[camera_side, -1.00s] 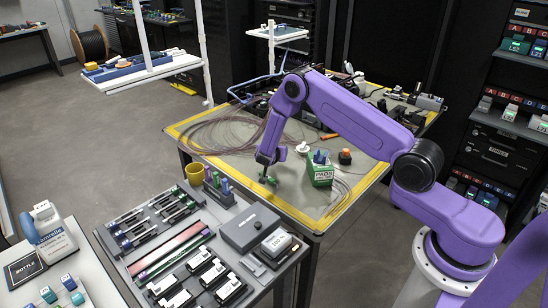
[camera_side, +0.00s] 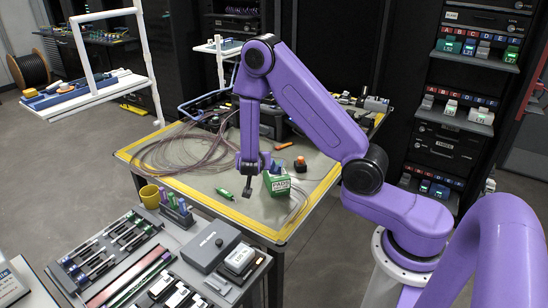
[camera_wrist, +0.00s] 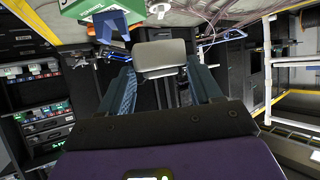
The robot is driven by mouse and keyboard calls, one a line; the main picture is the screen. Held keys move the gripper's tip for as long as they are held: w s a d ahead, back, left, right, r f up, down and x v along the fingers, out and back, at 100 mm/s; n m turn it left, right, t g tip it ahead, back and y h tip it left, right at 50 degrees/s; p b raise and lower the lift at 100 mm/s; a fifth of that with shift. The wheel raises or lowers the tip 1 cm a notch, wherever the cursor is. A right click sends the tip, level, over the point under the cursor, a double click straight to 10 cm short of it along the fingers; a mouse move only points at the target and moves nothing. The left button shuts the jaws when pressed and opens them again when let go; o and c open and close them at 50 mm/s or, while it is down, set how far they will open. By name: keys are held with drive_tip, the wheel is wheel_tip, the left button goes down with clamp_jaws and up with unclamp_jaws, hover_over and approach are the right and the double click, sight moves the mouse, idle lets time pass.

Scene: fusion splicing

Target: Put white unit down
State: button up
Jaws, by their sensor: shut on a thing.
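The white unit (camera_wrist: 162,57) is a pale, rounded block in the wrist view. It sits between the two fingers of my gripper (camera_wrist: 163,75), which is shut on it. In the side view my gripper (camera_side: 248,178) points down over the worktable (camera_side: 205,183), just left of the green PADS box (camera_side: 278,184). The unit is too small and dark there to make out clearly. I cannot tell whether it touches the table.
A small green tool (camera_side: 224,193) lies on the table left of my gripper. An orange-topped jar (camera_side: 300,163) stands behind the PADS box, and loose fibre coils (camera_side: 180,150) lie at the left. A grey case (camera_side: 210,246) and yellow cup (camera_side: 150,196) are at the front.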

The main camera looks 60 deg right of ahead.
drive_tip(key=s+d+m+g, duration=0.1)
drive_tip(key=s+d, duration=0.5)
drive_tip(key=d, duration=0.3)
drive_tip(key=s+d+m+g+h, duration=0.1)
drive_tip(key=s+d, duration=0.4)
drive_tip(key=d, duration=0.3)
drive_tip(key=s+d+m+g, duration=0.1)
drive_tip(key=s+d, duration=0.5)
drive_tip(key=d, duration=0.3)
drive_tip(key=w+d+f, duration=0.4)
drive_tip(key=d, duration=0.1)
drive_tip(key=w+d+f, duration=0.4)
drive_tip(key=d+f, duration=0.1)
drive_tip(key=shift+w+f, duration=0.1)
drive_tip(key=shift+w, duration=0.3)
drive_tip(key=shift+w+d+f, duration=0.1)
drive_tip(key=shift+f, duration=1.65)
drive_tip(key=shift+f, duration=0.15)
drive_tip(key=o, duration=1)
drive_tip(key=shift+o, duration=0.2)
